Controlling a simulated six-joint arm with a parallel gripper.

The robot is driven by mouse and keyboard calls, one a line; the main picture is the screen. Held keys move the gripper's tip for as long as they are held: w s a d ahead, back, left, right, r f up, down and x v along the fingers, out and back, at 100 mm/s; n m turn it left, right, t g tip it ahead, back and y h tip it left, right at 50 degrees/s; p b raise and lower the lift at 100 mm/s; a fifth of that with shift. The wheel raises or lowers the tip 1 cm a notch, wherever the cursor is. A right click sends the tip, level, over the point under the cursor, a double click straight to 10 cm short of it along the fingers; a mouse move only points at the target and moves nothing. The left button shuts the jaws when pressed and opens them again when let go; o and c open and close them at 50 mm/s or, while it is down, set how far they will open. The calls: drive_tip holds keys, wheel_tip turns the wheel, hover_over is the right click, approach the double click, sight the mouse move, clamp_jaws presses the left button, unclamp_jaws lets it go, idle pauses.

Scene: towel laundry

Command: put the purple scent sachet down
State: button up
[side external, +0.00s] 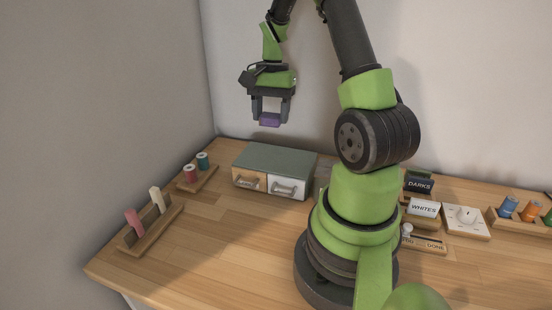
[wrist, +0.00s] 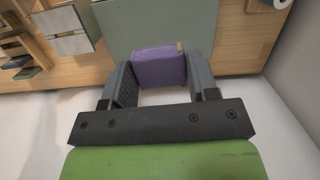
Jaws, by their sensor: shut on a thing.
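The purple scent sachet (side external: 270,119) is a small purple block held between the fingers of my gripper (side external: 271,118). It hangs in the air above a low cabinet with a grey-green top (side external: 275,160), well clear of it. In the wrist view the sachet (wrist: 158,67) sits between the two dark fingers of my gripper (wrist: 160,78), with a small brown patch at its upper right corner. The cabinet top (wrist: 150,22) shows beyond it in that view.
The cabinet has two front drawers (side external: 268,184) with handles. A rack with pink and cream pieces (side external: 152,227) and a spool holder (side external: 197,181) stand left. DARKS (side external: 419,186) and WHITES (side external: 423,209) signs, a dial box (side external: 466,220) and another spool rack (side external: 520,216) stand right. The front left table is clear.

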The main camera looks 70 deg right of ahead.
sight(276, 159)
drive_tip(key=shift+s+d, duration=0.4)
drive_tip(key=shift+d, duration=0.05)
drive_tip(key=shift+m, duration=0.3)
wheel_tip(276, 159, down, 10)
drive_tip(key=shift+r, duration=0.1)
drive_tip(key=o, duration=0.9)
